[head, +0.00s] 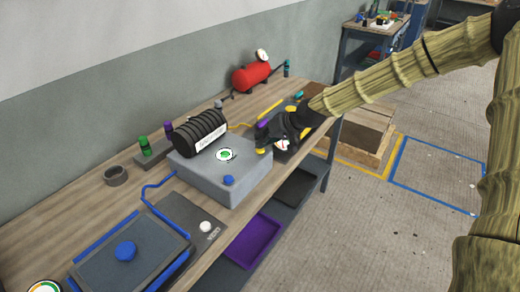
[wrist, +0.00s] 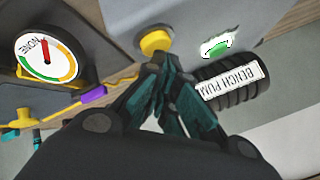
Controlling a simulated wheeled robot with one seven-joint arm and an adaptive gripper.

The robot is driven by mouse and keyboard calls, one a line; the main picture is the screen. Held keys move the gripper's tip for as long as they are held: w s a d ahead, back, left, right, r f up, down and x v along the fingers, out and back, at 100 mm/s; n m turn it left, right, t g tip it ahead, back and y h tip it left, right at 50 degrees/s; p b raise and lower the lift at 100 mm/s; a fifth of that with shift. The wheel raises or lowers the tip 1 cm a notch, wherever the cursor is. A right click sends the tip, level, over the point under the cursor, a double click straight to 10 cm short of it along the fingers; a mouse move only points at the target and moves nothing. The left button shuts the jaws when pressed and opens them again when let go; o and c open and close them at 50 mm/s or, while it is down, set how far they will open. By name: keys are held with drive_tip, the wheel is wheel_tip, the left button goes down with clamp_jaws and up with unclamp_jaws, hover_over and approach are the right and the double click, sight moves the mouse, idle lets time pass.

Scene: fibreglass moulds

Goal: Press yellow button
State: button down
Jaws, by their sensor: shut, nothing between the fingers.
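My gripper (wrist: 160,62) is shut and empty. Its fingertips are right at the button's near edge in the wrist view; I cannot tell whether they touch it. In the head view my gripper (head: 267,143) reaches the box's right end from the right.
A black ribbed cylinder labelled bench pump (head: 201,134) and a green round mark (head: 226,155) are on the box top. A gauge (wrist: 46,57) is beside the box. A red tank (head: 251,76) stands behind.

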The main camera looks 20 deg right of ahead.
drive_tip(key=shift+f, duration=0.4)
drive_tip(key=shift+r, duration=0.45)
idle(0.3)
drive_tip(key=shift+r+p, duration=1.95)
drive_tip(key=shift+r, duration=1.1)
